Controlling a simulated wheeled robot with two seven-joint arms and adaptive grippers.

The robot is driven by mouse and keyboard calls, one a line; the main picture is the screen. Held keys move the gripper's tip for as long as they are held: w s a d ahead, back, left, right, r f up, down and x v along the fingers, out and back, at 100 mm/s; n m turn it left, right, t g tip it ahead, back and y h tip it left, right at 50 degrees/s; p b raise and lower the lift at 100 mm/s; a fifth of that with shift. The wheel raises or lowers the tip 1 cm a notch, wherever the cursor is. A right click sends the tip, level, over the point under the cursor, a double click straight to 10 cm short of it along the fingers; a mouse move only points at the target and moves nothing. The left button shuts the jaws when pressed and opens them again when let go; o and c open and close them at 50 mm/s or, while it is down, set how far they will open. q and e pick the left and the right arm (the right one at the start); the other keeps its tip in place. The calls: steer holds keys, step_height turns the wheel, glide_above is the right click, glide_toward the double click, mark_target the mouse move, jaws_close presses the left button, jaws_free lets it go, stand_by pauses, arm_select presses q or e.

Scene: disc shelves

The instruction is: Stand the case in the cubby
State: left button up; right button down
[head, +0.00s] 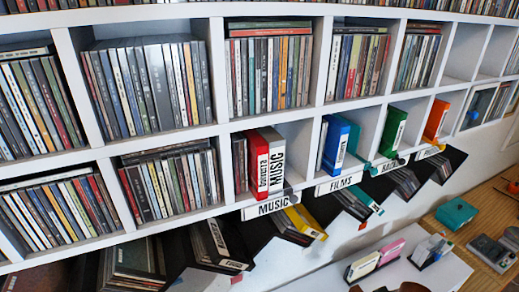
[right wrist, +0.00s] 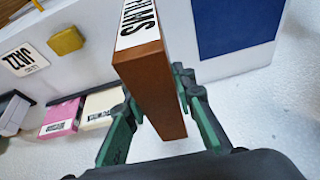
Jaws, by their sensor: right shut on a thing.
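My right gripper (right wrist: 155,85) is shut on an upright brown case (right wrist: 158,95) in the right wrist view. The case has a white label reading FILMS (right wrist: 137,22) near its top, and green fingers lie on either side of it. In the head view a cubby has a FILMS label (head: 338,184) on its front edge. A blue case (head: 334,145) stands at the left side of that cubby, with room to its right. The cubby to its left has a MUSIC label (head: 271,206) and holds a red and white case (head: 265,160). My left gripper is not in view.
Other cubbies hold a green case (head: 393,130) and an orange case (head: 436,118). Tilted bins hang below. A teal box (head: 455,214) lies on the wooden table.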

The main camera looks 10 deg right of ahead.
steer(key=w+a+r+m+b, duration=0.1)
steer(key=w+a+b, duration=0.2)
steer(key=w+a, duration=0.3)
steer(key=w+a+r+m+h+b, duration=0.1)
steer(key=w+a+b, duration=0.3)
steer(key=a, duration=0.9)
steer(key=shift+w+a+m, duration=0.15)
steer(key=shift+w+m, duration=0.15)
steer(key=shift+w, duration=0.6)
